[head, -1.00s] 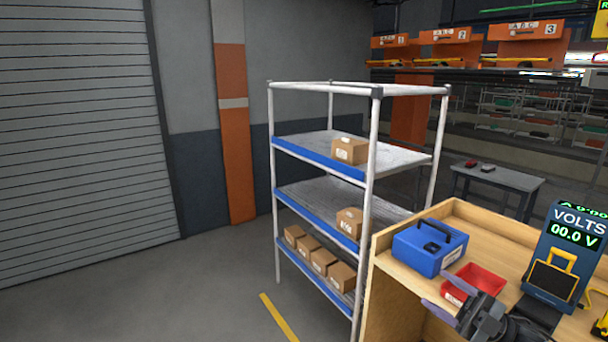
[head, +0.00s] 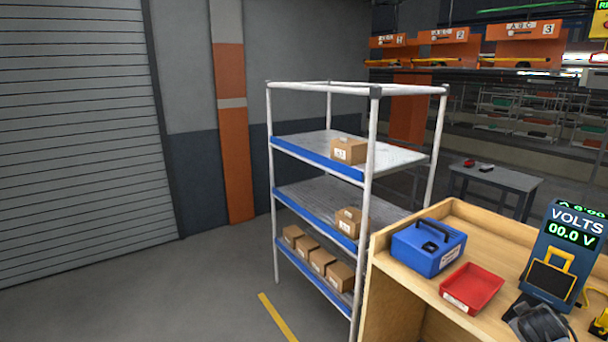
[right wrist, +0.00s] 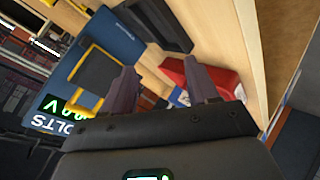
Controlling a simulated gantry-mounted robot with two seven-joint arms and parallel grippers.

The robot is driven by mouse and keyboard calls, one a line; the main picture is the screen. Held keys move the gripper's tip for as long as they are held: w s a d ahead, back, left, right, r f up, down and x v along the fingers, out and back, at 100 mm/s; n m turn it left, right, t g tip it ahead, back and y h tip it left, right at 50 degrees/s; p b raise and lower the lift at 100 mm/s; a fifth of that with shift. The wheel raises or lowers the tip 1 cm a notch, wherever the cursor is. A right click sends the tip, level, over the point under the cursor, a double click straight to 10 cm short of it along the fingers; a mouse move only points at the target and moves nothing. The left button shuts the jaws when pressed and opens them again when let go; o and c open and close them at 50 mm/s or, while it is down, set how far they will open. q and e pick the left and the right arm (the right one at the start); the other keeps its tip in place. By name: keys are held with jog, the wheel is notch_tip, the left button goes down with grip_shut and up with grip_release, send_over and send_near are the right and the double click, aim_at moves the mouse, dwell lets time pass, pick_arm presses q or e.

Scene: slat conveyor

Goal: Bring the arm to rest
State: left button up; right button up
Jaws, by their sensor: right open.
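My right gripper (right wrist: 163,78) shows in the right wrist view with its two dark fingers spread apart and nothing between them. It is over the wooden bench (right wrist: 223,30), with one finger in front of the red tray (right wrist: 177,70) and the other near the blue volt meter (right wrist: 112,38). In the head view its fingers are not seen. A dark rounded shape (head: 540,322) is at the lower right there; I cannot tell whether it is part of my arm. My left gripper is in neither view.
In the head view the bench (head: 415,290) carries a blue case (head: 425,255), the red tray (head: 484,280) and the volt meter (head: 550,278). A shelf rack (head: 370,200) with several cartons stands left of it. Floor at the left is clear.

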jog(key=s+m+g, duration=0.1)
jog(key=s, duration=0.1)
jog(key=s+d+f+m+g, duration=0.1)
jog(key=s+g, duration=0.1)
jog(key=s, duration=0.1)
jog(key=s+d+f+m+g, duration=0.1)
jog(key=s+g, duration=0.1)
jog(key=shift+s+f+m+h, duration=0.25)
jog(key=shift+s+m+h, duration=0.05)
jog(key=shift+s+m, duration=0.1)
jog(key=s+a+f+n+y, duration=0.1)
jog(key=s+a+f, duration=0.2)
jog(key=a+f, duration=0.35)
jog(key=s+a+f+n+t+y, duration=0.1)
jog(key=s+a+f+n, duration=0.2)
jog(key=a, duration=0.6)
jog(key=s+a+f+y, duration=0.2)
jog(key=s+a+f, duration=0.1)
jog(key=a+f, duration=0.4)
jog(key=s+a+y, duration=0.2)
jog(key=s+a, duration=1)
jog(key=a, duration=0.1)
jog(key=s+a+r+y, duration=0.25)
jog(key=s+a, duration=0.25)
jog(key=s, duration=0.4)
notch_tip(320, 180, up, 32)
jog(key=p, duration=3.1)
jog(key=shift+w+a+f, duration=0.15)
jog(key=shift+a+f, duration=0.1)
jog(key=shift+a, duration=0.05)
